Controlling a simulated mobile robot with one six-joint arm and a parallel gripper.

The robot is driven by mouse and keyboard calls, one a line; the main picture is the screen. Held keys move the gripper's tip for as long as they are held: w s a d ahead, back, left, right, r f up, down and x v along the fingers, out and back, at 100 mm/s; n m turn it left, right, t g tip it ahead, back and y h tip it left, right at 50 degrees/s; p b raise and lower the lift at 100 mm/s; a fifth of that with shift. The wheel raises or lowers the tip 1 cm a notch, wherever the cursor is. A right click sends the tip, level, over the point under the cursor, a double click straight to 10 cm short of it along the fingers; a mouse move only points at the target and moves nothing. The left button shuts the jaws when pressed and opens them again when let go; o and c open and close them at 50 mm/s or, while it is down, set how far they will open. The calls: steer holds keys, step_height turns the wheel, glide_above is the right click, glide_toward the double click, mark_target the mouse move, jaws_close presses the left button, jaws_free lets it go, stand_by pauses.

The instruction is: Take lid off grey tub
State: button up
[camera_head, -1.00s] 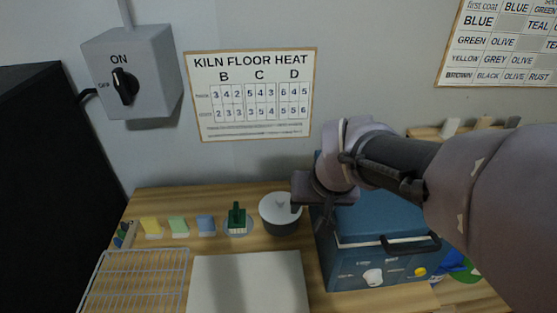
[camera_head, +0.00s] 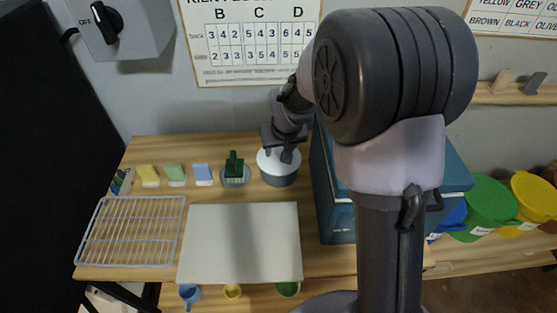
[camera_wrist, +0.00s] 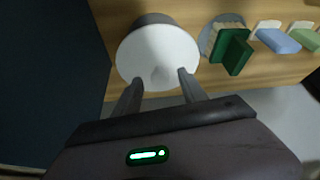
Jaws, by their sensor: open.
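The grey tub (camera_head: 278,181) stands on the wooden counter between the green brush and the blue box. Its round white lid (camera_head: 267,163) is on top. In the wrist view the lid (camera_wrist: 158,48) fills the upper middle, with a grey strip of the tub (camera_wrist: 152,18) behind it. My gripper (camera_head: 287,156) is over the lid, its two fingers apart. In the wrist view my gripper's (camera_wrist: 160,80) fingertips lie at the lid's near part, either side of its pale knob (camera_wrist: 160,76). Whether they touch the knob I cannot tell.
A green brush (camera_head: 234,167) stands left of the tub. A blue box (camera_head: 335,215) stands close on the right, partly behind my arm. A pale board (camera_head: 240,240) and a wire rack (camera_head: 130,232) lie in front. Small sponges (camera_head: 174,175) line the back left.

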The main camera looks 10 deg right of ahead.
steer(key=shift+c, duration=0.4)
jaws_close()
